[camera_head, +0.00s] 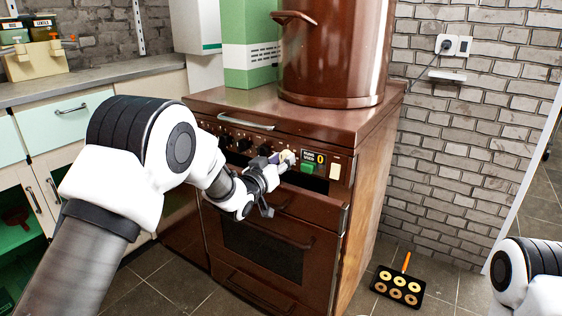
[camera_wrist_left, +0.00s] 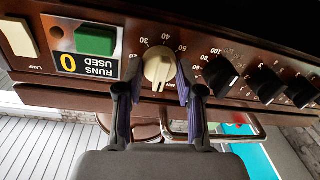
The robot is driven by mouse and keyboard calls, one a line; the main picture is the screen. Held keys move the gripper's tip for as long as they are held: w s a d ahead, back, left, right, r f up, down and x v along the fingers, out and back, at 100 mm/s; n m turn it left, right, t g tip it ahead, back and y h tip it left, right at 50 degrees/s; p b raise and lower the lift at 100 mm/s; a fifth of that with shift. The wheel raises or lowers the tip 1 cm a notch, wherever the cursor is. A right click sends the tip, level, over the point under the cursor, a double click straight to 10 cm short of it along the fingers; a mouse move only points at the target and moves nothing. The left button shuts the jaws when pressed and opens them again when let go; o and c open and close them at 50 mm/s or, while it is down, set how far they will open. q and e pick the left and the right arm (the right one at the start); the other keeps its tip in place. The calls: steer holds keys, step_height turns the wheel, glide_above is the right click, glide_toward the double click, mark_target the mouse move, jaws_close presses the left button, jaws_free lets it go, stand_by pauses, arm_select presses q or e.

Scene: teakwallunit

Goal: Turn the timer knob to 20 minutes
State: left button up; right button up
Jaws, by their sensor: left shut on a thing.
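The timer knob (camera_wrist_left: 158,66) is a cream dial on the brown stove's front panel, next to a "RUNS USED" counter showing 0 (camera_head: 320,158). The wrist view shows the panel upside down, with the marks 30, 40 and 50 beside the knob. A dark line shows on the knob's face, but I cannot tell exactly which mark it points to. My left gripper (camera_wrist_left: 158,80) is shut on the knob, one finger on each side. In the head view the gripper (camera_head: 277,162) partly covers the knob. My right gripper is out of view.
A green button (camera_wrist_left: 95,40) sits beside the knob, and several black knobs (camera_wrist_left: 221,74) line the panel on its other side. A large brown pot (camera_head: 335,50) stands on the stove (camera_head: 270,240). A black tray of rings (camera_head: 398,287) lies on the floor.

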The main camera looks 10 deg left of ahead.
arm_select(q)
steer(key=shift+m, duration=0.3)
steer(key=m, duration=0.3)
steer(key=shift+m+b, duration=0.3)
steer(key=m+b, duration=0.1)
steer(key=m, duration=0.3)
steer(key=shift+f+m, duration=0.1)
steer(key=shift+m, duration=0.3)
steer(key=m+b, duration=0.1)
steer(key=m, duration=0.3)
steer(key=shift+m+h, duration=0.4)
steer(key=shift+m+h+b, duration=0.3)
steer(key=shift+m+b, duration=0.75)
steer(key=shift+m, duration=1.35)
steer(key=o, duration=1.2)
steer(key=shift+c, duration=0.2)
